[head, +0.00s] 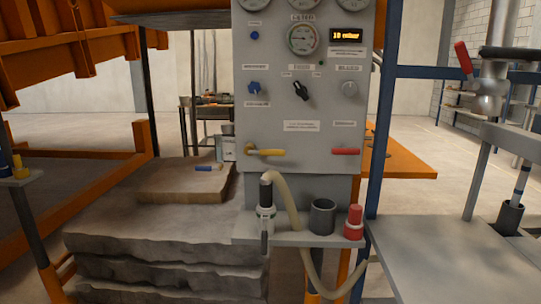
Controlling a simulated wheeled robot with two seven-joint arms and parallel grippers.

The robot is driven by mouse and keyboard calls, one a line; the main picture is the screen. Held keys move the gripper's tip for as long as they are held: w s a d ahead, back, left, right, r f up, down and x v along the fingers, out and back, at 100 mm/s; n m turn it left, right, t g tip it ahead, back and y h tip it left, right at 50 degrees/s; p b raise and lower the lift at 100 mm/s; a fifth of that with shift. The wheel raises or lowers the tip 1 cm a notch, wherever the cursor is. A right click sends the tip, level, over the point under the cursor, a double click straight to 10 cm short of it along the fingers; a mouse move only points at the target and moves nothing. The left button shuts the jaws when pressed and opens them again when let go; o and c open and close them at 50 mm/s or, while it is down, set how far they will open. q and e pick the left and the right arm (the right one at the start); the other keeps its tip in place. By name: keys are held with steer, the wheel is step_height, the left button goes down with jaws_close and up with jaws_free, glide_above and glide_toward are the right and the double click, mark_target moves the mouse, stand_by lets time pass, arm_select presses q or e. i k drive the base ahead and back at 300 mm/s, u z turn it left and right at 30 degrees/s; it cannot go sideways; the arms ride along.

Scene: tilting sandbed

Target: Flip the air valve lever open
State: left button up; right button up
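A silver pipe valve (489,97) stands at the upper right, above a grey table. A red lever handle (463,58) is tilted up and to the left beside its body. On the grey control panel (270,125), a yellow lever (266,152) lies level at the lower left. A red lever (345,151) lies level at the lower right. The labels near these levers are too small to read, so I cannot tell which one is the air valve lever. Neither of my grippers is in view.
Below the panel, a small shelf (290,240) holds a hose nozzle (265,210), a dark cup (322,217) and a red bottle (354,222). A grey table (440,262) is at right. Stacked stone slabs (160,240) are at left. A blue post (382,130) stands right of the panel.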

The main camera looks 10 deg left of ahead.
mark_target(276, 153)
steer(key=z, duration=0.5)
steer(key=k, duration=1.2)
steer(key=u, duration=0.45)
steer(key=i, duration=1.6)
steer(key=z, duration=0.7)
